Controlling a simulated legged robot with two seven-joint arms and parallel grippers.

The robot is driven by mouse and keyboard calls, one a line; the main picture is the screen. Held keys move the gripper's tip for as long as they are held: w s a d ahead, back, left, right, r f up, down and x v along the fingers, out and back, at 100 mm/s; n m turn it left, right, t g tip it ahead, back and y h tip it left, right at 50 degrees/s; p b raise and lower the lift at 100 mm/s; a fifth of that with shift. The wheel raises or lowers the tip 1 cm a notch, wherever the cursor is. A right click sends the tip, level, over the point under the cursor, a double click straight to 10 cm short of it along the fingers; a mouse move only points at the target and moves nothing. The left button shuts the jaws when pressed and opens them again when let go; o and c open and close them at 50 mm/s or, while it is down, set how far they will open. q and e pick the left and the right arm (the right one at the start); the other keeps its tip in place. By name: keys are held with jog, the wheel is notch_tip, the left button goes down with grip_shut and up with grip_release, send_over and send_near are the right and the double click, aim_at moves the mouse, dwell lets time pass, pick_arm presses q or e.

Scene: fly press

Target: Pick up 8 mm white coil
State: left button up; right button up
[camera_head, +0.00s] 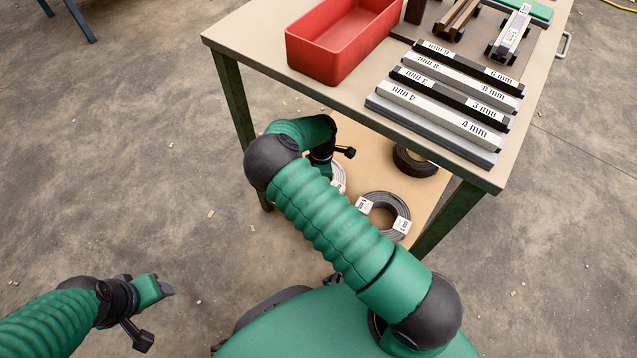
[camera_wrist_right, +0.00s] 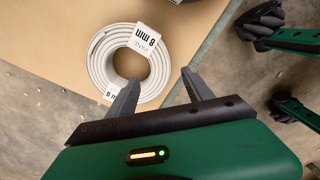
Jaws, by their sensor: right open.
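The white coil (camera_wrist_right: 101,62) lies flat on the lower shelf, with a white "8 mm" label. In the head view only its edge (camera_head: 339,178) shows behind my right arm. My right gripper (camera_wrist_right: 161,84) is open and empty. Whether a finger touches the coil cannot be told. My left gripper (camera_head: 167,291) is off to the left over bare floor; its jaw opening is unclear.
On the shelf (camera_head: 364,148), a grey coil (camera_head: 376,203) and a dark coil (camera_head: 412,163) lie to the right of the white coil. The tabletop above holds a red bin (camera_head: 335,50) and labelled bars (camera_head: 434,117). Table legs (camera_head: 446,220) flank the shelf.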

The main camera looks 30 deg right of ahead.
jog(key=f, duration=0.2)
jog(key=f+b, duration=0.1)
jog(key=f, duration=0.1)
jog(key=f+b, duration=0.1)
jog(key=f, duration=0.1)
jog(key=shift+d, duration=0.35)
jog(key=f+b, duration=0.4)
jog(key=shift+a+f, duration=0.2)
jog(key=shift+f, duration=0.2)
jog(key=shift+r, duration=0.1)
grip_shut()
pick_arm(q)
jog(key=s+x, duration=0.1)
jog(key=x, duration=0.5)
jog(key=shift+d+f, duration=0.3)
jog(key=shift+f, duration=0.25)
jog(key=shift+s, duration=0.1)
pick_arm(e)
jog(key=shift+w+r, duration=0.15)
